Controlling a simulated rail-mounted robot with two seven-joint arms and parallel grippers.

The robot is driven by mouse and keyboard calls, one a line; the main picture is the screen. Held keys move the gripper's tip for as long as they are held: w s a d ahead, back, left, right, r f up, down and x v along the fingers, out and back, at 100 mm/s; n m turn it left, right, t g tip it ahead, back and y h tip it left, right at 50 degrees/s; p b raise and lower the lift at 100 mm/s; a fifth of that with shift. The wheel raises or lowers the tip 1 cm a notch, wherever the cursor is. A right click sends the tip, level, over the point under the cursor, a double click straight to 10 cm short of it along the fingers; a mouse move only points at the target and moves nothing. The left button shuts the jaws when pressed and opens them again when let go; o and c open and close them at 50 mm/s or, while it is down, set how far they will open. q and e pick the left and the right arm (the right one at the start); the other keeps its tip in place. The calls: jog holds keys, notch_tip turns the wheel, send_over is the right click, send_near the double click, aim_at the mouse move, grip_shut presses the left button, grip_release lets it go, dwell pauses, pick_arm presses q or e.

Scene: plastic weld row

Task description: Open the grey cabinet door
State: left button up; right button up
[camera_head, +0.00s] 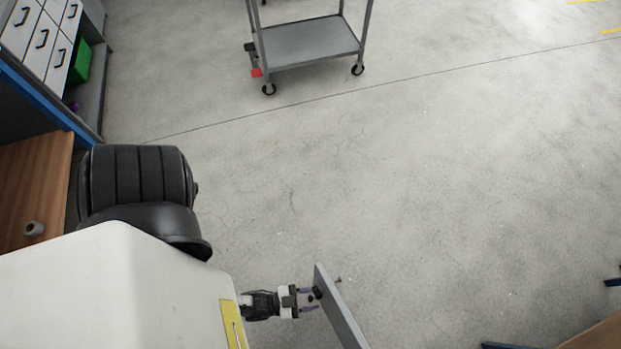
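A grey cabinet door (342,312) shows at the bottom centre as a thin, slanted panel seen nearly edge-on from above. It runs off the bottom edge of the view. A small dark handle part (318,293) sits on its left side, and a small knob-like piece (338,281) shows on its right side. My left gripper (311,299) is just left of the door, pointing right. Its two purple-tinted fingers are apart, close to the handle; I cannot tell whether they touch it. The cabinet body is not in view. My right gripper is not in view.
A grey cart (305,42) on castors stands at the top centre. White drawers (41,37) and a green bin (80,62) are at the top left. The concrete floor (430,170) is clear.

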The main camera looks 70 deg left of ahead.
pick_arm(q)
jog(key=shift+s, duration=0.1)
jog(key=s+a, duration=0.2)
jog(key=s, duration=1.1)
jog(key=shift+s+a+p, duration=0.2)
jog(key=shift+a+p, duration=0.15)
jog(key=shift+p, duration=0.05)
